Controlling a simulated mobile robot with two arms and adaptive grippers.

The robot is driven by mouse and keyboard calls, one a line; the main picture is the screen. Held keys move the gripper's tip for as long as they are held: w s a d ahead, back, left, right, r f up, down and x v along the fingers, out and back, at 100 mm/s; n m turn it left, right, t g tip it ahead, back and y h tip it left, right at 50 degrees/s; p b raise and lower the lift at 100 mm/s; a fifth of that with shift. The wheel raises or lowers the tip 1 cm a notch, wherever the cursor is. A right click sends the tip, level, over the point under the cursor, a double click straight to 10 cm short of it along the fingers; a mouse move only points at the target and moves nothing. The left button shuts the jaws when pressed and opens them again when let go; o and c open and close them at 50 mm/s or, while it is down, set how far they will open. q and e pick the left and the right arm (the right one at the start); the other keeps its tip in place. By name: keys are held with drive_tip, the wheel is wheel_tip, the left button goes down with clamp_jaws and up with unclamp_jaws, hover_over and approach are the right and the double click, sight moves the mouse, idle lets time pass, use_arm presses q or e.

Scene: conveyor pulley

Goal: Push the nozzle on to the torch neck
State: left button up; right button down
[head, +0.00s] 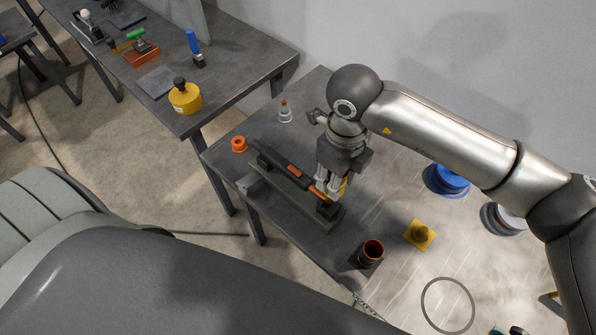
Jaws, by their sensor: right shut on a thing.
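The torch (281,164), black with orange bands, lies along a long dark grey holder (263,188) on the near table. Its neck end is at the lower right, under and beside my right gripper, and is largely hidden by the fingers. My right gripper (330,192) points down there and is shut on a small piece. A bit of orange-yellow (343,185) shows by its fingers and looks like the nozzle, but it is mostly hidden. I cannot tell whether the nozzle touches the neck. My left gripper is not in view.
A second table (240,58) holds tools and a yellow container (185,97). Blue and yellow items lie on the floor at right.

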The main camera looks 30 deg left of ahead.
drive_tip(key=shift+f, duration=0.3)
drive_tip(key=c, duration=1)
unclamp_jaws()
drive_tip(key=shift+o, duration=0.2)
drive_tip(key=shift+r, duration=0.2)
drive_tip(key=shift+r, duration=2.3)
